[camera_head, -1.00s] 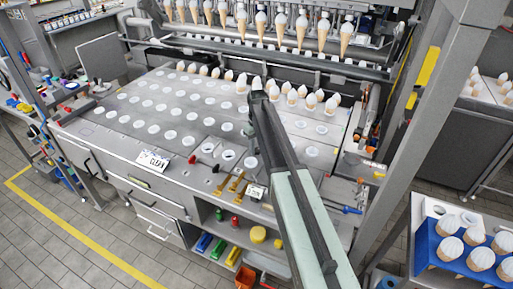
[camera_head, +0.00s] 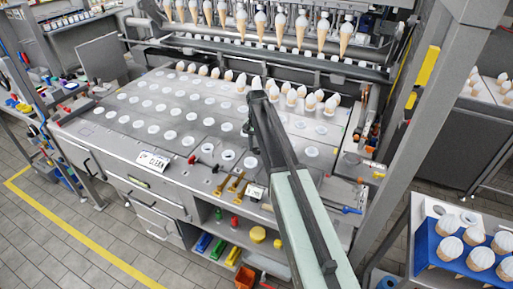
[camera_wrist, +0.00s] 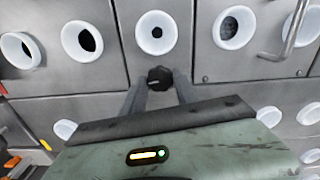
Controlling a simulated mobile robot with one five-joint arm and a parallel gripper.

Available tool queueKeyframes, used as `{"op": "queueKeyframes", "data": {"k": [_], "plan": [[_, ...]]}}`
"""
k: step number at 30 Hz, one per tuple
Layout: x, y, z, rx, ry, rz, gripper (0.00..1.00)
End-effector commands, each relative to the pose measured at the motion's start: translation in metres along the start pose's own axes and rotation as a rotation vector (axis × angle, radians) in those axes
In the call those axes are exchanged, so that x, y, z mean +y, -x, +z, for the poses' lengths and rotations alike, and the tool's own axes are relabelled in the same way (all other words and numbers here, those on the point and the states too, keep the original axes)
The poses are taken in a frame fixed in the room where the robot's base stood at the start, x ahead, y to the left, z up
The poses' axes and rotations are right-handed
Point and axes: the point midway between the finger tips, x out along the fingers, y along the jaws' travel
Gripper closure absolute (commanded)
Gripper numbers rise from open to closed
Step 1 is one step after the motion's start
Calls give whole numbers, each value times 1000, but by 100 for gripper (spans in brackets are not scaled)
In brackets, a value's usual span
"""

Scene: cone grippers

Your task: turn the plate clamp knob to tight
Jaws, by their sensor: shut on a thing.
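The plate clamp knob (camera_wrist: 160,76) is small, black and lobed. In the wrist view it sits on the metal plate just below a white-ringed hole. My gripper (camera_wrist: 160,84) has one finger on each side of the knob and is shut on it. How far the knob is turned cannot be told from its face. In the head view my own arm covers the knob and the fingers.
The metal plate deck (camera_head: 105,105) has rows of white-ringed holes. Several filled cones (camera_head: 300,92) stand along its back, and more hang above. Brass-coloured handles (camera_head: 236,184) and a red-knobbed lever (camera_head: 200,161) lie near the front edge. A grey post (camera_head: 425,120) rises at right.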

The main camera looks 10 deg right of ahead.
Motion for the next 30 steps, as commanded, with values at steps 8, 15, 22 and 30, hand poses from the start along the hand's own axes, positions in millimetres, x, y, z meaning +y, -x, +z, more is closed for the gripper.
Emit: {"op": "queueKeyframes", "data": {"k": [8, 15, 22, 30], "plan": [[0, 0, -1, 2, -113, 0, 100], [0, 0, -1, 2, -147, 0, 100], [-1, 0, -1, 3, -149, 0, 100], [-1, 0, 0, 2, -148, 0, 43]]}}
